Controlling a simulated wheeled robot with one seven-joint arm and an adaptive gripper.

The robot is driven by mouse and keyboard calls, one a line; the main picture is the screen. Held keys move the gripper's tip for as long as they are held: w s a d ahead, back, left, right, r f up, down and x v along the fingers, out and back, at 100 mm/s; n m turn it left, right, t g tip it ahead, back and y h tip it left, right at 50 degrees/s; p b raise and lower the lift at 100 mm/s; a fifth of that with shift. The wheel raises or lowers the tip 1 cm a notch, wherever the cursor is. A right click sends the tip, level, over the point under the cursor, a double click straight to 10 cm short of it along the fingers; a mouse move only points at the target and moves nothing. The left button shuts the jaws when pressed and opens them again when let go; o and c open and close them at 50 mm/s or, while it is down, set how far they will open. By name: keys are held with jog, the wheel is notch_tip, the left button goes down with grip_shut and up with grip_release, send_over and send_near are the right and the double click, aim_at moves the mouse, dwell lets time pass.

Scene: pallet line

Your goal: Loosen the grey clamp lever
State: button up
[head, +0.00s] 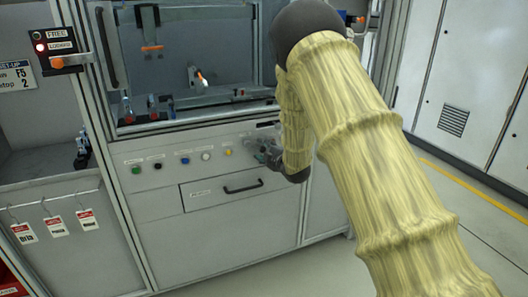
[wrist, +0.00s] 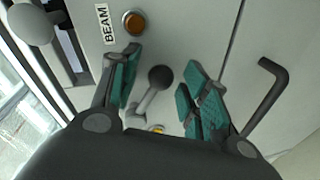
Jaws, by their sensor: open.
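In the wrist view a grey lever (wrist: 147,100) with a dark round knob stands out from a pale panel. It lies between the two teal-padded fingers of my gripper (wrist: 162,82). The fingers are open, one on each side of the lever, with visible gaps to it. The lever's lower end is partly hidden by my gripper's body. In the head view my gripper (head: 265,150) is at the right end of the button row, partly covered by my arm. The lever cannot be made out there.
The wrist view shows an amber button (wrist: 134,22) labelled BEAM, a black bent handle (wrist: 268,95) at the right and a grey knob (wrist: 30,24) at upper left. The head view shows a drawer (head: 235,190), an orange lever (head: 70,61) by FREE/LOCKED and hanging tags (head: 56,226). The right floor is clear.

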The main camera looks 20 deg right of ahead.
jog(key=shift+s, duration=0.1)
jog(key=v, duration=1.1)
jog(key=shift+s, duration=0.4)
jog(key=s+a+f+m+g+h, duration=0.1)
jog(key=s+a+f+m+g, duration=0.15)
jog(key=s+f, duration=0.6)
jog(key=s+a+f+m+g, duration=0.1)
jog(key=s+f+m+g, duration=0.3)
jog(key=f, duration=0.7)
jog(key=s+a+f+m+g+h, duration=0.1)
jog(key=s+a+f+m, duration=0.1)
jog(key=s+f, duration=0.7)
jog(key=s+a+f+m+g, duration=0.2)
jog(key=s+f+m+g, duration=0.1)
jog(key=s+f, duration=0.7)
jog(key=s+a+f+m+g, duration=0.2)
jog(key=s+g, duration=0.1)
jog(key=s, duration=0.7)
jog(key=s+a+f+m+g, duration=0.1)
jog(key=s+a+m+g, duration=0.15)
jog(key=s, duration=0.75)
notch_tip(320, 180, up, 18)
jog(key=p, duration=1.9)
jog(key=shift+s+r, duration=0.15)
jog(key=shift+s, duration=0.35)
